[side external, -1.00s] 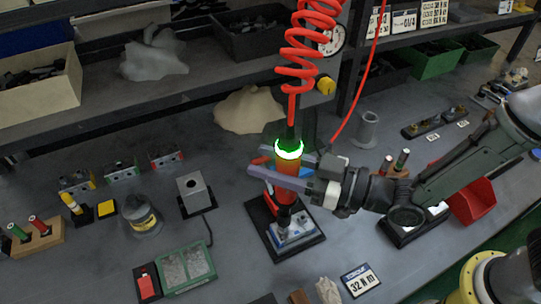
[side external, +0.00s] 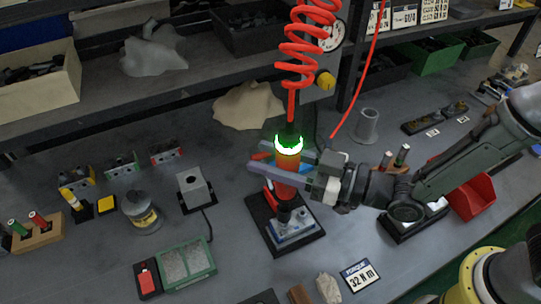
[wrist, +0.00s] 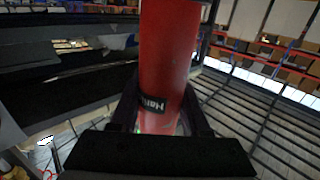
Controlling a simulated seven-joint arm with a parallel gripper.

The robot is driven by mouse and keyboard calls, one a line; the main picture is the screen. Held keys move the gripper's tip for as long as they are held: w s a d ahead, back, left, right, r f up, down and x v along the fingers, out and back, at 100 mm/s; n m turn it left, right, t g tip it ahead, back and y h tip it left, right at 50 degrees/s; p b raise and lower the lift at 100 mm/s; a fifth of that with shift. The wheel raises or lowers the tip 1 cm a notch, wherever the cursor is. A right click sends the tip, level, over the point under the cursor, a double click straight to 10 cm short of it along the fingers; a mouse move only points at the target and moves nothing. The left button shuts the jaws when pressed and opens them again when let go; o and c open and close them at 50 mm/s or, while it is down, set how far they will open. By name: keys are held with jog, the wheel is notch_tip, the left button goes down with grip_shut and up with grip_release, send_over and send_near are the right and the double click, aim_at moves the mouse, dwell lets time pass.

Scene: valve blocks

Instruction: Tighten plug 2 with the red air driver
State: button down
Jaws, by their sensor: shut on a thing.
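The red air driver (side external: 285,178) stands upright in the side view, with a lit green ring at its top and a coiled red hose above. My gripper (side external: 281,176) is shut around its body, one finger on each side. The driver's lower end meets the valve block (side external: 293,228), which sits on a black base plate (side external: 262,213). The driver and fingers hide part of the block, so I cannot tell which plug is under the tip. In the wrist view the red driver body (wrist: 168,60) with a dark label fills the middle between the fingers.
A grey box on a black plate (side external: 193,190) stands left of the block. A green-framed tray (side external: 187,262) and a "32 N m" card (side external: 359,275) lie in front. A red bin (side external: 472,197) is at the right. The shelf edge (side external: 120,125) runs behind.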

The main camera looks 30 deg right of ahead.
jog(key=shift+f, duration=1.75)
dwell(3.7)
jog(key=shift+r, duration=0.1)
notch_tip(320, 180, up, 8)
dwell(1.0)
jog(key=shift+w, duration=0.1)
dwell(0.7)
